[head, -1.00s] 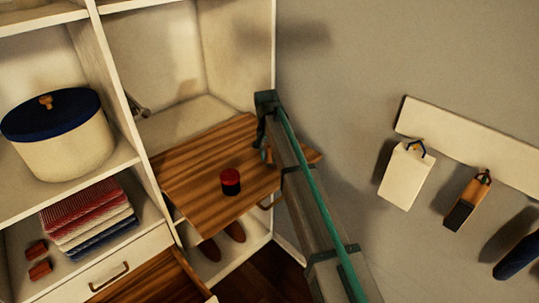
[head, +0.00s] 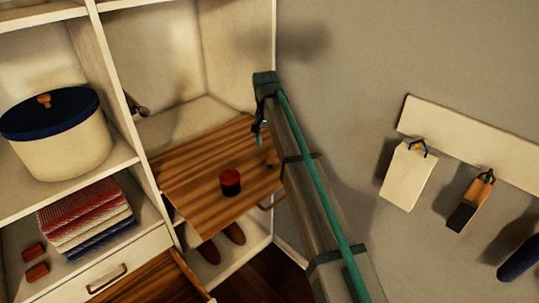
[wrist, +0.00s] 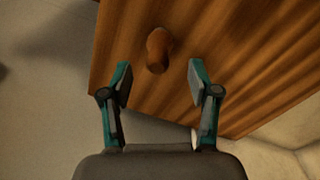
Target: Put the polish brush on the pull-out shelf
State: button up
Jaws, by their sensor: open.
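A small brown wooden piece, likely the polish brush (wrist: 158,52), rests on the pull-out shelf (wrist: 250,60). It shows in the wrist view just beyond and between my open fingertips, apart from both. My gripper (wrist: 160,82) is open and empty. In the head view my gripper (head: 259,133) hangs above the right part of the wooden pull-out shelf (head: 190,165). The brush (head: 271,158) is partly hidden by my arm there, and its bristles cannot be made out.
A red-topped dark tin (head: 230,182) stands on the shelf, left of the brush. White cabinet walls border the shelf at left and behind. An open drawer (head: 160,280) lies lower left. Brown shoes (head: 222,241) sit below. Several items hang from a wall rack (head: 470,145) at right.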

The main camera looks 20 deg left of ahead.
jog(key=shift+a+r+b, duration=0.15)
jog(key=shift+r+b, duration=0.45)
jog(key=shift+r, duration=2.5)
